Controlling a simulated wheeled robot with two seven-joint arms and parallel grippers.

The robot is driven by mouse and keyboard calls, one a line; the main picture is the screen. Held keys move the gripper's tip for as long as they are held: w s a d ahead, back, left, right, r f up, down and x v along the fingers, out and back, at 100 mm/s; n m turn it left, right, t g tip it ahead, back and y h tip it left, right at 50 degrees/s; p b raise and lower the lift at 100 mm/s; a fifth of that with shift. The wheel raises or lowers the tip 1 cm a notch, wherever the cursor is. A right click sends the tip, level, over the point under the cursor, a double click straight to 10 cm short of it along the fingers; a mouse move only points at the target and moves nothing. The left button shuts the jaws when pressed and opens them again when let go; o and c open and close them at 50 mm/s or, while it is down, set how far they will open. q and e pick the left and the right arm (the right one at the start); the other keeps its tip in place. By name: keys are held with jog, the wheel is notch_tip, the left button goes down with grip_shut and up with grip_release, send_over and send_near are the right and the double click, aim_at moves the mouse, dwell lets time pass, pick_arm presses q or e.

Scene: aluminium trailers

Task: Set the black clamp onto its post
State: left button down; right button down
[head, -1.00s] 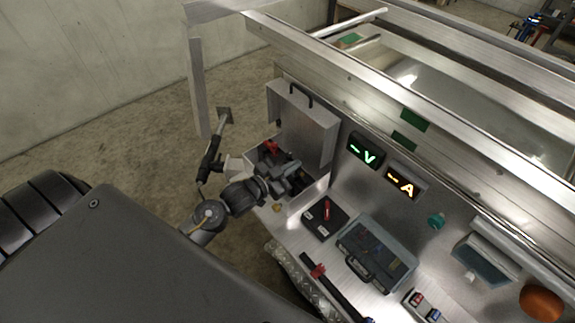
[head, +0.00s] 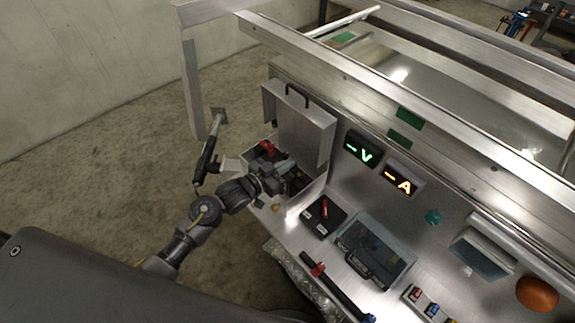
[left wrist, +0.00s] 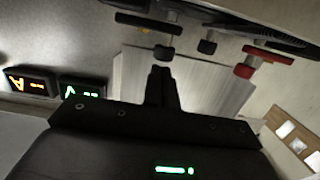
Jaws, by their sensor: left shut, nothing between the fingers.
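My left gripper (head: 284,170) is at the open metal box (head: 304,193), in front of its raised lid. In the left wrist view its fingers (left wrist: 162,82) are together and empty. Beyond the fingertips in that view is a dark bar-shaped piece (left wrist: 147,22), which looks like the black clamp; whether it sits on a post I cannot tell. A red-handled piece (left wrist: 268,54) lies to its right and shows in the head view as a red clamp (head: 267,148). In the head view my gripper hides much of the box's inside. My right gripper is not in view.
The box's lid (head: 298,125) stands open behind the gripper. On the bench to the right are a black pad with a red item (head: 324,212), a clear-lidded case (head: 375,245) and a red-and-black bar (head: 335,288). Two lit displays (head: 362,150) are on the back panel.

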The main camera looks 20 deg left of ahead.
pick_arm(q)
jog(key=s+a+r+p, duration=0.1)
jog(key=s+a+r, duration=0.4)
jog(key=s, duration=0.3)
jog(key=shift+s+a+r, duration=0.15)
jog(key=shift+s, duration=0.25)
